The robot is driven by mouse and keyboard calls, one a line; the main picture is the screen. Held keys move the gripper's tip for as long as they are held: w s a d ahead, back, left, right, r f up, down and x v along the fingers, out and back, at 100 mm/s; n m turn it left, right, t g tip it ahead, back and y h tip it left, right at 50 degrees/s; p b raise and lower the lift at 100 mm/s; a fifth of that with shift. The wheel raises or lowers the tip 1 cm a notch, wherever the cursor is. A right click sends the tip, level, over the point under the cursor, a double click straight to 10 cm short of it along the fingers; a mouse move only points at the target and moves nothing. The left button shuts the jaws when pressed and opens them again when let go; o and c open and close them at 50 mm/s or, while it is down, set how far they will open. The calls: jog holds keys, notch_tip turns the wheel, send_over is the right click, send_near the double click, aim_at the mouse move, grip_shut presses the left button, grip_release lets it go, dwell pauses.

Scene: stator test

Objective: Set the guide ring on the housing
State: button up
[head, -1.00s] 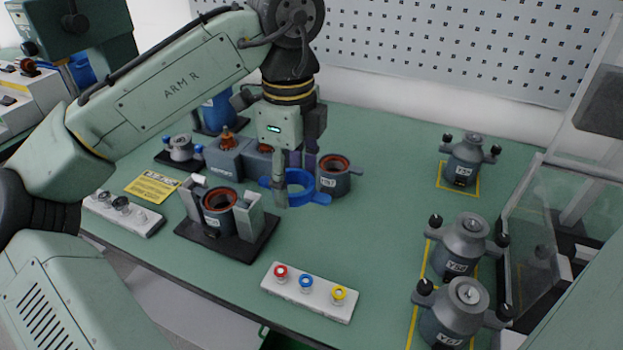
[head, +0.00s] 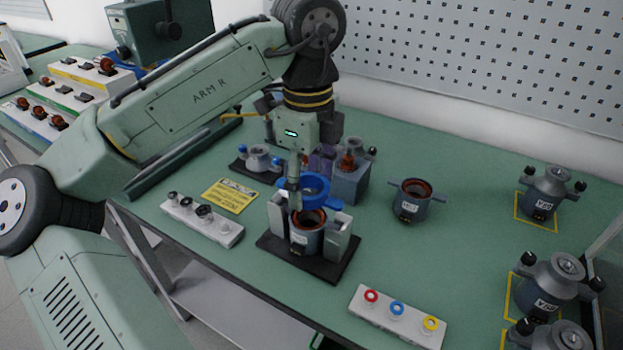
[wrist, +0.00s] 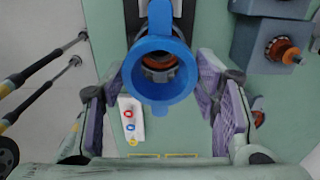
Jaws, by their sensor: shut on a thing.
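My gripper (head: 295,203) points down and is shut on the blue guide ring (head: 314,186), which it holds level over the fixture. The housing (head: 306,237) is a grey cylinder with a red-brown inner rim, upright between two pale blocks on a black base plate (head: 334,272). The ring appears just above the housing; I cannot tell if they touch. In the wrist view, the ring (wrist: 185,77) lies between my purple-padded fingers, and the housing's orange-brown bore (wrist: 158,72) shows through it. The ring hides most of the housing there.
Another open housing (head: 411,205) stands to the right. A grey block with a copper-coloured part (head: 348,180) is behind. A white strip with three coloured rings (head: 398,318) lies in front right, and a strip with dark knobs (head: 203,222) lies left. Capped housings (head: 548,190) stand far right.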

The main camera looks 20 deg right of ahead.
jog(key=shift+f+b, duration=0.65)
jog(key=shift+f, duration=0.2)
jog(key=shift+f+b, duration=0.35)
jog(key=shift+f, duration=0.7)
jog(key=shift+f, duration=0.1)
jog(key=shift+f, duration=0.4)
jog(key=o, duration=1.1)
jog(key=shift+o, duration=0.2)
